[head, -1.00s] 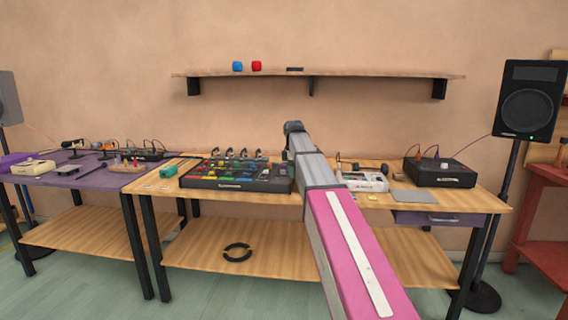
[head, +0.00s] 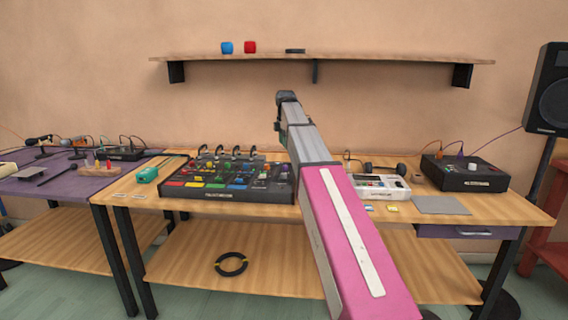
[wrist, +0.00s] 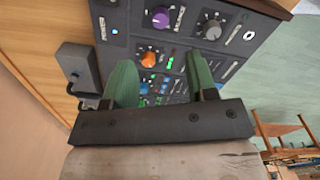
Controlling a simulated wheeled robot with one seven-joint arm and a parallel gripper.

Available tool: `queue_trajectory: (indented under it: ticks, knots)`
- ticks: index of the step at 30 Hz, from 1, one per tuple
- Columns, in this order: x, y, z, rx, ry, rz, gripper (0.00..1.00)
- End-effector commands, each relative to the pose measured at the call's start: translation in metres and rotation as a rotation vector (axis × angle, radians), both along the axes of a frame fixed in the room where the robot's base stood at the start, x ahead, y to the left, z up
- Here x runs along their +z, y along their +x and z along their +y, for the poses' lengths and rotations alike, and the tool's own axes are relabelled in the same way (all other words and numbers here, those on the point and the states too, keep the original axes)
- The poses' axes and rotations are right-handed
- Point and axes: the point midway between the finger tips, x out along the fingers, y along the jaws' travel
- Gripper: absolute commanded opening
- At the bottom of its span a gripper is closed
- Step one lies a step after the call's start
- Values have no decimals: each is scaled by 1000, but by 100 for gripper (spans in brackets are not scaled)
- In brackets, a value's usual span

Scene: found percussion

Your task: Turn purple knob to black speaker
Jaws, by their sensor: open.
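The purple knob (wrist: 161,16) is near the top of the wrist view, on a dark panel beyond my fingertips. An orange knob (wrist: 149,59) on the panel shows between my green fingers. In the head view my gripper (head: 281,130) is above the back right of the black mixer (head: 228,190), mostly hidden by my arm. The black speaker (head: 551,95) stands at the right edge, partly cut off. The purple knob's pointer direction is too small to read.
A grey knob (wrist: 211,29) sits right of the purple one. A white device (head: 380,187) and a black box (head: 465,173) stand on the wooden table (head: 500,205) to the right. A wall shelf (head: 350,59) hangs above. A purple table (head: 50,185) is at left.

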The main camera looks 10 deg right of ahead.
Motion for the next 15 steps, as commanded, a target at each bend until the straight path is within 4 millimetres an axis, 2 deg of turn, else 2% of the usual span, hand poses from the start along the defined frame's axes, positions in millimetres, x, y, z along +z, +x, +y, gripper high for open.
queue_trajectory:
  ticks: [5,15]
  knots:
    - [-21,-1,0,0,0,2,52]
    - [-80,-1,0,-1,0,1,52]
